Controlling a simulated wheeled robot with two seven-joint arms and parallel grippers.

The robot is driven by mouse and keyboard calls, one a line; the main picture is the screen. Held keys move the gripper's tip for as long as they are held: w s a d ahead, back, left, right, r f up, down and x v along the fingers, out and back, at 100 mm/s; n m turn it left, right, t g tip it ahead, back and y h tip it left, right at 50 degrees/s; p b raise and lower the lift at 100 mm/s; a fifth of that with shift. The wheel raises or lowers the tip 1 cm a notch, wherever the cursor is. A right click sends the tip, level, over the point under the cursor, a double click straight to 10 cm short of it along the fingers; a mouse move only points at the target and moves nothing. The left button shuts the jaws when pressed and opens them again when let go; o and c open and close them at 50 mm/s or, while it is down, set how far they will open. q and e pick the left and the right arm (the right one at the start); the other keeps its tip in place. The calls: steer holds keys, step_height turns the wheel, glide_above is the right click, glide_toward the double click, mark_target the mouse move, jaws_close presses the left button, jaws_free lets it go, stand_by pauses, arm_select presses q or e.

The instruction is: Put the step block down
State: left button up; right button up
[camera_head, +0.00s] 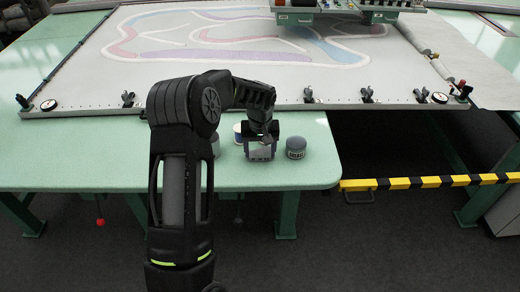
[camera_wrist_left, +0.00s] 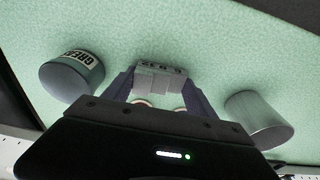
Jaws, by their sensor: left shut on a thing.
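The step block (camera_wrist_left: 158,78) is small and grey with stepped faces and dark lettering on its far face in the left wrist view. My left gripper (camera_wrist_left: 158,92) is shut on it, one finger at each side. In the head view my left gripper (camera_head: 261,143) points down over the front part of the green table (camera_head: 110,170), and the block is mostly hidden by the fingers there. The block is at or just above the table top; I cannot tell whether it touches. My right gripper is in neither view.
A grease tin (camera_head: 295,147) stands close right of the gripper. A tufting frame (camera_head: 90,106) with clamps lies behind. Table room is free at front left.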

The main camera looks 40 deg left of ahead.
arm_select(q)
steer(key=shift+f, duration=0.1)
steer(key=o, duration=1.8)
steer(key=shift+c, duration=0.2)
step_height(320, 180, up, 12)
steer(key=s+d+b, duration=0.1)
steer(key=shift+s, duration=0.2)
steer(key=shift+d, duration=0.1)
